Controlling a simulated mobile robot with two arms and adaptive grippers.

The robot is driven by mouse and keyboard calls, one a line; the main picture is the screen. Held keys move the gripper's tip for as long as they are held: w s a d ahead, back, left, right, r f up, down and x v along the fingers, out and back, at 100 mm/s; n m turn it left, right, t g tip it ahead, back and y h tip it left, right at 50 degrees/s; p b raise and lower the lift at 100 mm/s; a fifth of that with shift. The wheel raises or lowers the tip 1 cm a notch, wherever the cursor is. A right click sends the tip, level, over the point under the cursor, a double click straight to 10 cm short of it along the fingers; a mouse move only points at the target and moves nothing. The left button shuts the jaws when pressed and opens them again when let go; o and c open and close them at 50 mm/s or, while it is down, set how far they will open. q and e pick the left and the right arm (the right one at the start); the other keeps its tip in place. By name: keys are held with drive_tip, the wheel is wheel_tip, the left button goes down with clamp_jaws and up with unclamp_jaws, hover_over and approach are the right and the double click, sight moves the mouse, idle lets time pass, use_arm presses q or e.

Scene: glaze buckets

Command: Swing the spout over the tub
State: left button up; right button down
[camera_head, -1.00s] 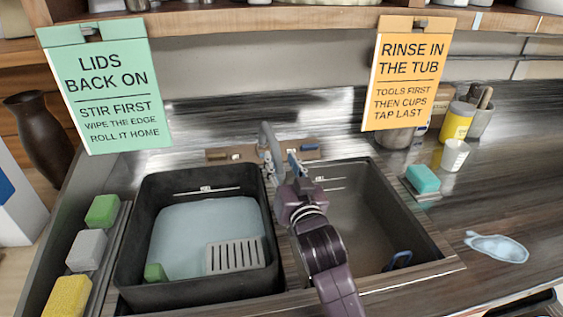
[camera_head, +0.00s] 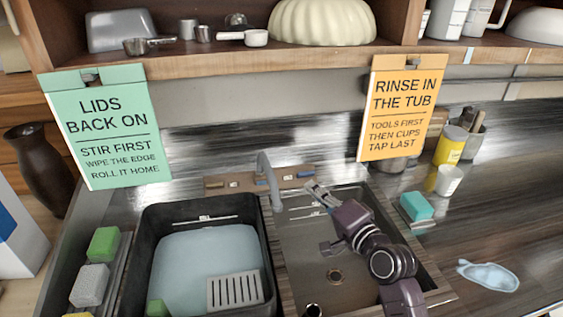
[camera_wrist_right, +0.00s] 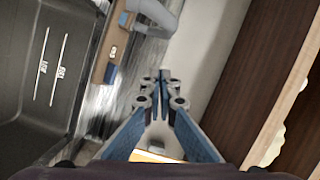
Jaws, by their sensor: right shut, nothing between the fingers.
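The grey curved spout (camera_head: 268,172) rises from a wooden strip behind the sink; its free end points down near the divider between the tub and the right basin. It also shows at the top of the right wrist view (camera_wrist_right: 157,12). The black tub (camera_head: 143,245) sits in the left basin, with pale blue water and a grey slotted piece in it. My right gripper (camera_head: 314,190) is shut and empty, to the right of the spout and apart from it, above the right basin; its closed fingertips show in the wrist view (camera_wrist_right: 162,76). My left gripper is out of view.
The right basin (camera_head: 305,255) is largely bare with a drain. Green and grey sponges (camera_head: 103,244) stand left of the tub. A teal sponge (camera_head: 416,206), white cup (camera_head: 448,180) and yellow container (camera_head: 450,145) stand on the right counter. Hanging signs and a shelf (camera_head: 200,58) are above.

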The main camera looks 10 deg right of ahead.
drive_tip(key=w+a+m+p, duration=0.1)
drive_tip(key=w+a+p, duration=0.3)
drive_tip(key=w+a, duration=0.2)
drive_tip(key=w, duration=0.2)
drive_tip(key=shift+w+f, duration=0.15)
drive_tip(key=shift+w, duration=0.25)
drive_tip(key=shift+a, duration=0.1)
idle(0.4)
